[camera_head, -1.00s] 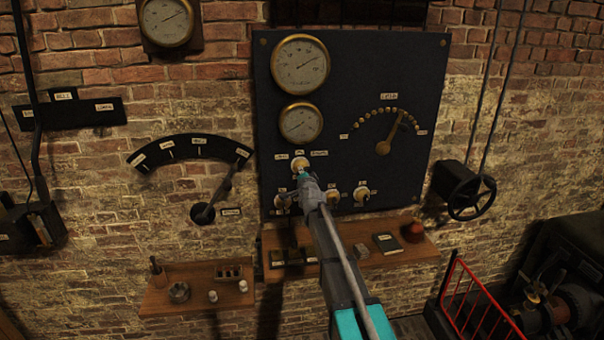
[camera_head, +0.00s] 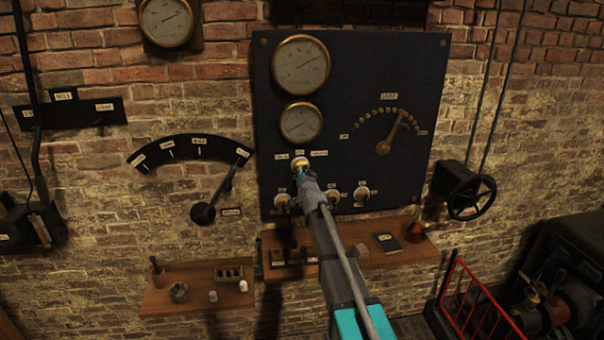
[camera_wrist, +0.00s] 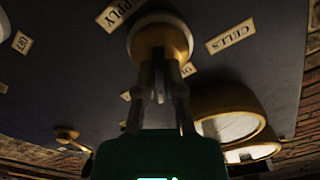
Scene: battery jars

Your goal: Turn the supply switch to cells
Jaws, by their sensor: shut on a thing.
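The supply switch (camera_head: 301,162) is a round brass and white knob on the dark panel, below the two gauges. In the wrist view the knob (camera_wrist: 160,38) is at the top centre. A CELLS label (camera_wrist: 230,36) is on its right there and a SUPPLY label (camera_wrist: 120,12) on its left. My gripper (camera_head: 302,175) is at the switch; in the wrist view its fingers (camera_wrist: 163,72) are shut at the knob's front. The fingers hide part of the knob, and I cannot tell which label it points to.
Several similar knobs, such as one on the right (camera_head: 362,194), sit in a row below. A brass lever dial (camera_head: 383,147) is on the panel's right. A wooden shelf (camera_head: 345,260) with small items juts out below the panel. A handwheel (camera_head: 471,197) stands to the right.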

